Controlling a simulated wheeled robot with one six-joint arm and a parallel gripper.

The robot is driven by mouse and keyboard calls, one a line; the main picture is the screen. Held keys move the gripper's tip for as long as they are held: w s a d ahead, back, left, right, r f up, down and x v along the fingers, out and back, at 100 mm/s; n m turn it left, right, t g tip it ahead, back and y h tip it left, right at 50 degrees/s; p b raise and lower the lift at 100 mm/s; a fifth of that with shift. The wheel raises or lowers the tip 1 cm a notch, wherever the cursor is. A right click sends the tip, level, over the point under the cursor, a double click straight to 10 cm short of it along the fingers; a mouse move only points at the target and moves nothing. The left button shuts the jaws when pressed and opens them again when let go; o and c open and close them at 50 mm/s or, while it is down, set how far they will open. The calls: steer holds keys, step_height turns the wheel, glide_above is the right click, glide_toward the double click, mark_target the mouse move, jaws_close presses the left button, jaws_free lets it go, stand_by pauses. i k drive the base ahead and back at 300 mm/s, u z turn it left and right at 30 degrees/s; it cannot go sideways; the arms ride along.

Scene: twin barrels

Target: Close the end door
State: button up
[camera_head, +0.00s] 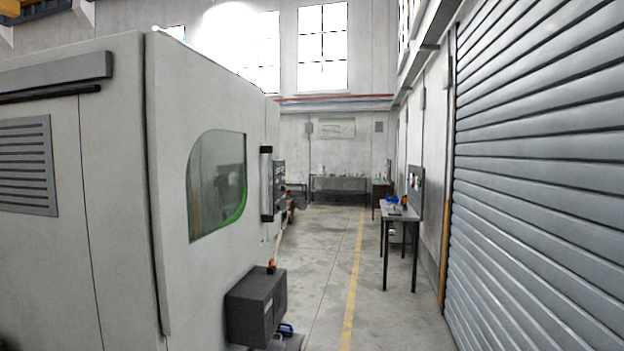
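A large light-grey machine cabinet fills the left side of the view. Its side facing the aisle carries a pale door panel (172,150) with a rounded window (217,185) that has a green lower edge. A tall black handle (267,185) stands at the panel's far right edge. I cannot tell from here whether this panel is the end door, or whether it stands open or shut. The machine's near face (110,220) has a louvred vent (27,166) and a dark bar above it. My gripper is not in view.
A dark box (256,306) juts from the machine's base into the aisle. The concrete floor (388,318) with a yellow line (353,275) is open. A small table (399,212) stands right of the line. A grey roller shutter (540,170) bounds the right side.

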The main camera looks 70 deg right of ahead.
mark_target(189, 94)
steer(key=z, duration=0.25)
steer(key=k, duration=0.7)
steer(key=z, duration=1.7)
steer(key=i, duration=1.05)
steer(key=z, duration=0.95)
steer(key=i, duration=1.8)
steer(key=u, duration=0.65)
steer(key=i, duration=1)
steer(key=u, duration=0.85)
